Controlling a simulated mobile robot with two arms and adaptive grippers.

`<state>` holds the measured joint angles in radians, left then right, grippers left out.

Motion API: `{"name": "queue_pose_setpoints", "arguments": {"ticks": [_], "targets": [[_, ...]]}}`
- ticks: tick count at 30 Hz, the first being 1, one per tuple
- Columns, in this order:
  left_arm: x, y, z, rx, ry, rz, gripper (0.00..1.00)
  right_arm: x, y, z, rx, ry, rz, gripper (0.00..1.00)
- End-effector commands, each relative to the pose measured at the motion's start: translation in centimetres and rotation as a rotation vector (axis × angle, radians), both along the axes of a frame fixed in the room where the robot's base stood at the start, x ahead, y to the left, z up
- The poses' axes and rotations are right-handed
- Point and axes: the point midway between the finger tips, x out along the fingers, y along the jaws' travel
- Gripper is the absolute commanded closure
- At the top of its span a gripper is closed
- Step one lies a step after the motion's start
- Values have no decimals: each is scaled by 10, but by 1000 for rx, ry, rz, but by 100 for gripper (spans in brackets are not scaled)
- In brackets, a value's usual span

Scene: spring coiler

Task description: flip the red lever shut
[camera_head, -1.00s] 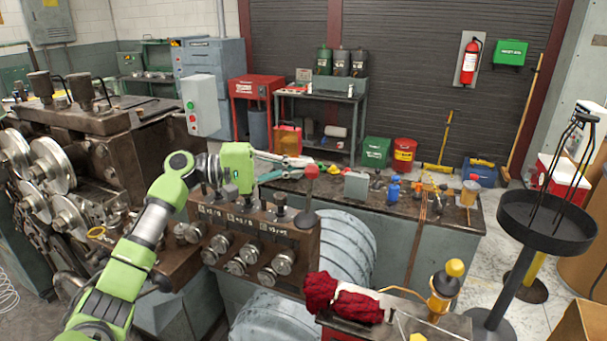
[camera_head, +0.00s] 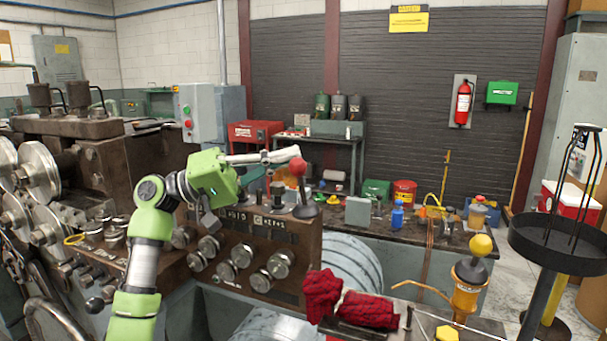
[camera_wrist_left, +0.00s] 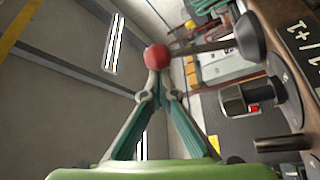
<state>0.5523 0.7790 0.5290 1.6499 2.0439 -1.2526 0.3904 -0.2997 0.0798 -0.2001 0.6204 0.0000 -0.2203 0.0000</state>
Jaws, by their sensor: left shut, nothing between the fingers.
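The red lever has a red ball knob (camera_head: 298,167) on a dark stem, rising from a dark cone-shaped base on top of the brown control block (camera_head: 290,240). The stem stands close to upright, leaning slightly left in the head view. My left gripper (camera_head: 295,153) is shut and empty, with its fingertips just above and beside the knob. In the left wrist view the knob (camera_wrist_left: 158,57) sits right at the tips of the closed fingers (camera_wrist_left: 154,76). I cannot tell whether they touch. My right gripper is not in view.
Round metal knobs (camera_head: 228,271) line the block's front. Behind is a bench with a blue bottle (camera_head: 397,216) and small tools. The air right of the lever looks clear.

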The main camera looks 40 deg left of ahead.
Motion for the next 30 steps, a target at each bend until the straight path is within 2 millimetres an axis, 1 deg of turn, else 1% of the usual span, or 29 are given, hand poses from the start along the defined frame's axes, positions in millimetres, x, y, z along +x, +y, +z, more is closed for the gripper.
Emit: {"name": "queue_pose_setpoints", "arguments": {"ticks": [1,6,23,26,30], "targets": [[-2,0,-4,2,-15,-1,100,0,0,-8,0,0,0,100],[-5,-1,-2,11,-47,-1,100,0,0,-14,0,0,0,100],[-7,-3,-3,17,-55,-6,100,-1,-2,-16,-2,1,1,100],[-9,1,-4,17,-53,-6,100,-1,-3,-16,-3,1,1,100],[-20,17,-11,14,-53,-3,100,-1,-2,-16,-2,1,1,100]]}}
